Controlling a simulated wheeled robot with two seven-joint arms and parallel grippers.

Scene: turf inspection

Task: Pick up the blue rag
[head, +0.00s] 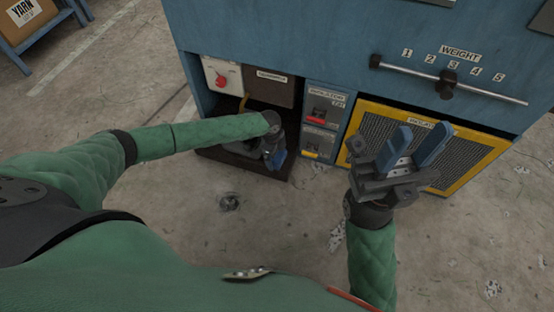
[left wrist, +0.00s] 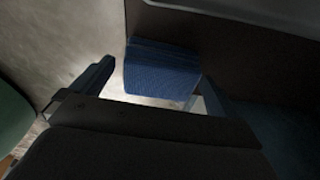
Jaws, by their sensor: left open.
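The blue rag (left wrist: 160,68) shows in the left wrist view as a folded, ribbed blue cloth beside a dark wall or edge. It lies beyond and between the fingers of my left gripper (left wrist: 152,88), which is open. In the head view my left gripper (head: 275,152) reaches down into a low dark recess of the blue cabinet. A blue patch shows there, but I cannot tell rag from finger. My right gripper (head: 413,148) is open and empty, its blue fingers raised in front of the yellow-framed grille.
The blue cabinet (head: 320,50) holds a weight slider bar (head: 448,82), a white panel with a red knob (head: 221,78), small red and yellow switches, and a yellow-framed grille (head: 470,160). A dark tray (head: 215,153) sits low under the panel. Stained concrete floor in front is mostly clear.

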